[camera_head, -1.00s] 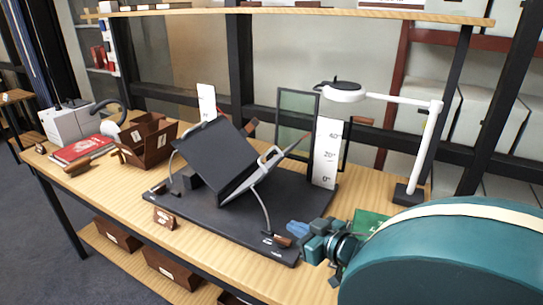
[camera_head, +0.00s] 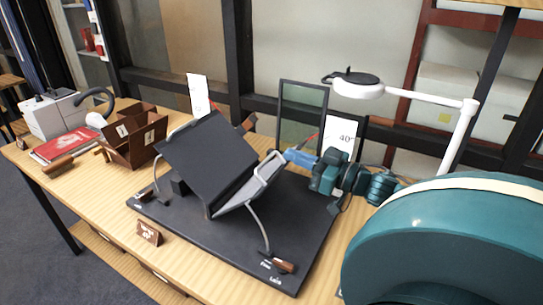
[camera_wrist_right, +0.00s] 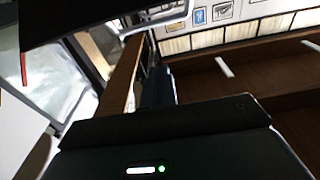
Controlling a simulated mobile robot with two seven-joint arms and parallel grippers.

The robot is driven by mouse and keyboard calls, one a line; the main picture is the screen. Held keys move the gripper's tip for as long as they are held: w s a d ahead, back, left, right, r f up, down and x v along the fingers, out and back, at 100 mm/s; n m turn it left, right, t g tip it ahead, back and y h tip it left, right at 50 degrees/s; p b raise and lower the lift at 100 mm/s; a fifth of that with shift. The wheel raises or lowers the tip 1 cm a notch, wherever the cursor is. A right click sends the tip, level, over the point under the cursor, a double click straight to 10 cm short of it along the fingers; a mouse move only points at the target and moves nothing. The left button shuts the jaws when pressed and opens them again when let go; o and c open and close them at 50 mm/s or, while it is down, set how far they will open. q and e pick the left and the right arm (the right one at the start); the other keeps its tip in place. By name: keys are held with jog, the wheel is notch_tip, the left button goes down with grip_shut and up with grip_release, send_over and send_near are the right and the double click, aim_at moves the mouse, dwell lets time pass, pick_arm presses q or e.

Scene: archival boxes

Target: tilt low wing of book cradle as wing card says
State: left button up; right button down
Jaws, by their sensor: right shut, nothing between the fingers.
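The book cradle stands on a black base board (camera_head: 300,225) on the table. Its dark left wing (camera_head: 205,155) is steeply raised. Its grey low wing (camera_head: 243,193) slopes up to the right and ends in a pale looped handle (camera_head: 264,170). My right gripper (camera_head: 298,157) has blue fingers, shut and empty, beside and just behind the handle; I cannot tell whether they touch. In the right wrist view the fingers (camera_wrist_right: 157,88) are dark. My left gripper is not in view.
A magnifier lamp (camera_head: 358,85) stands behind my right arm. A dark framed panel (camera_head: 301,110) stands behind the cradle. A brown divided box (camera_head: 130,150) and a red book (camera_head: 62,146) lie left. A wooden-handled lever (camera_head: 283,265) sits at the base's front corner.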

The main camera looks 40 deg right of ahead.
aim_at(277, 173)
jog(key=f+b+x, duration=0.1)
jog(key=x, duration=0.8)
jog(key=shift+s+d+f, duration=0.15)
jog(key=shift+s+f, duration=0.4)
jog(key=shift+s+d+f, duration=0.15)
jog(key=shift+s+f, duration=0.4)
jog(key=shift+f, duration=0.1)
jog(key=shift+s+d+f+t, duration=0.15)
jog(key=shift+s+f+t, duration=0.1)
jog(key=shift+s+t, duration=0.1)
jog(key=shift+s+d+f, duration=0.1)
jog(key=shift+s+f, duration=0.2)
jog(key=shift+s, duration=0.15)
